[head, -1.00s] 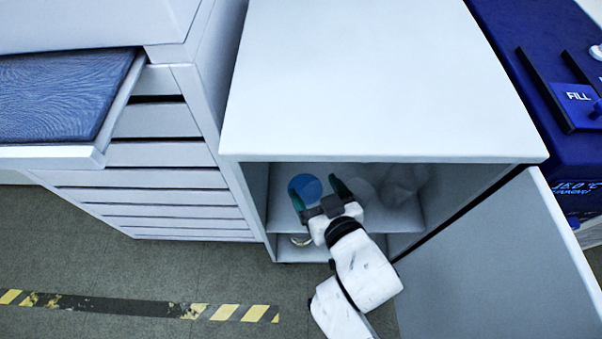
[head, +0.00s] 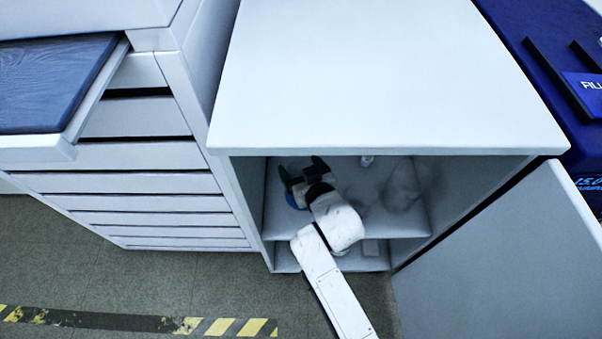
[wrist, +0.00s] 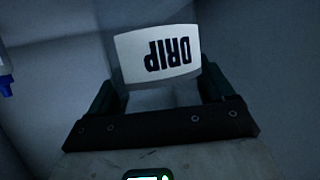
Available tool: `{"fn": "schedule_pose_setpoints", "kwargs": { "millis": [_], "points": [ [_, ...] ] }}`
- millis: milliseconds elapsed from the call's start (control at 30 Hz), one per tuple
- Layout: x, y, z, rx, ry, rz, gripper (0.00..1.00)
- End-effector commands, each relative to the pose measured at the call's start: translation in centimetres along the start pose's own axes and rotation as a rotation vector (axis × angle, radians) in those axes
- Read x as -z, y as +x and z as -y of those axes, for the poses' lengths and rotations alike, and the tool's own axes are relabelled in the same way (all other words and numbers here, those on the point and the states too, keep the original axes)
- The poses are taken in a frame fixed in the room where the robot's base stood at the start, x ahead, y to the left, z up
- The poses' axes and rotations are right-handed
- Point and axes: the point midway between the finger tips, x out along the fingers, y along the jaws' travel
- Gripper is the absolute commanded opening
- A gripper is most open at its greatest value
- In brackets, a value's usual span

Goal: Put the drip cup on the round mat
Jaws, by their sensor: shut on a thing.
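The drip cup (wrist: 158,55) shows in the wrist view as a white label with dark letters reading DRIP, upside down in the picture. It sits between the fingers of my gripper (wrist: 160,88), which is shut on it. In the head view my gripper (head: 303,168) is inside the open cabinet, over the left part of its shelf, and the cup is hidden or too dark to make out there. A small blue patch (head: 291,200) shows just below the gripper; I cannot tell whether it is the round mat.
The cabinet's white top (head: 385,80) overhangs the opening, and its door (head: 490,250) stands open at the right. A pale cloudy shape (head: 403,185) and a small white thing (head: 367,160) are on the right of the shelf. Drawers (head: 135,155) stand at the left.

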Motion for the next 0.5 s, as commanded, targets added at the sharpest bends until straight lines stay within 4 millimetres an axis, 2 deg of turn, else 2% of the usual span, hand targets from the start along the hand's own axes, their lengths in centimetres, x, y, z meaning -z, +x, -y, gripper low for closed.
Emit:
{"fn": "schedule_pose_setpoints", "kwargs": {
  "millis": [33, 100, 500],
  "points": [
    [-1.16, 0.41, 0.02, 0.000, -0.001, 0.003, 0.52],
    [-1.72, 0.65, 0.05, 0.001, -0.001, 0.002, 0.52],
    [-2.12, 0.79, -0.01, 0.000, 0.000, 0.001, 0.52]
  ]
}}
